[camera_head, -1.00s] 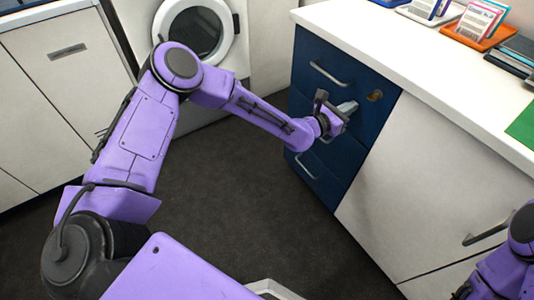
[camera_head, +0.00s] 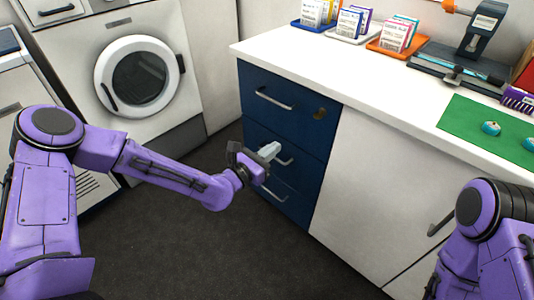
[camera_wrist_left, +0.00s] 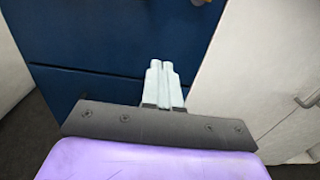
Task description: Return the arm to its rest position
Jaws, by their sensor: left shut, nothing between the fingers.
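My left arm (camera_head: 165,170) comes in from the left, bent, and reaches toward the blue drawer unit (camera_head: 250,88). My left gripper (camera_head: 272,149) is shut and empty, in front of the drawer fronts near the middle drawer's handle. In the left wrist view its two pale fingers (camera_wrist_left: 163,80) lie together, pointing at the blue drawer fronts (camera_wrist_left: 110,45). I cannot tell the exact gap to the drawers. My right arm (camera_head: 490,235) shows at the lower right, and its gripper is out of view.
A white counter (camera_head: 370,85) runs above the drawers. It carries trays of packets, including an orange tray (camera_head: 385,46), and a green mat (camera_head: 470,130). A white cabinet door (camera_head: 365,190) is right of the drawers. A washer (camera_head: 140,75) stands behind. Dark floor (camera_head: 215,260) is open below.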

